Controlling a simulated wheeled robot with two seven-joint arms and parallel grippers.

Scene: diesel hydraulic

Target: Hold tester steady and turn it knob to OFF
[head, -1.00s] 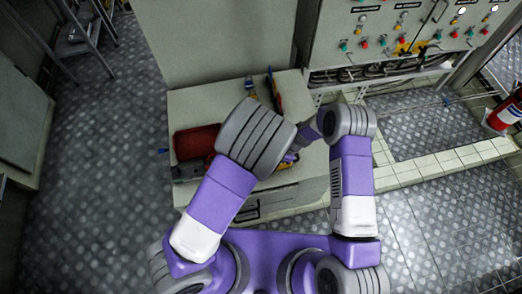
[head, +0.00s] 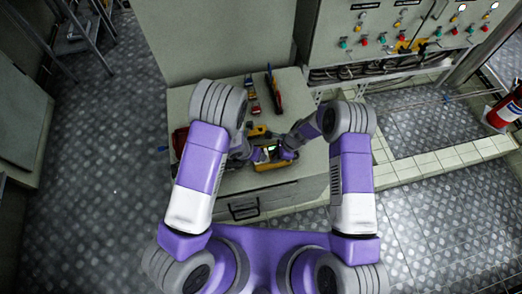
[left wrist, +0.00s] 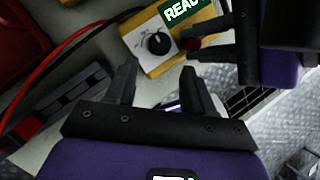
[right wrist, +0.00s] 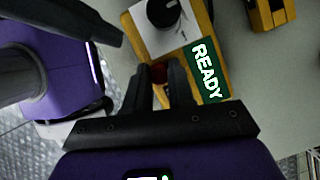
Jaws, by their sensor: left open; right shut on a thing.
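The yellow tester (head: 272,165) lies near the cabinet top's front edge, between my grippers. In the left wrist view it has a white panel, a black knob (left wrist: 158,42) and a green READY display (left wrist: 183,8). My right gripper (right wrist: 161,76) is shut on the tester's edge, its fingers either side of a red part (right wrist: 158,72). My left gripper (left wrist: 158,80) is open and empty. Its fingertips point at the panel and are apart from the knob. The knob (right wrist: 163,10) is cut by the top edge of the right wrist view, and its exact setting is unclear.
Another yellow device (head: 258,131) lies behind the tester. Hand tools (head: 273,90) lie farther back. A red case (left wrist: 20,45) and red and black cables are at the left. A control panel (head: 400,35) stands at the back right.

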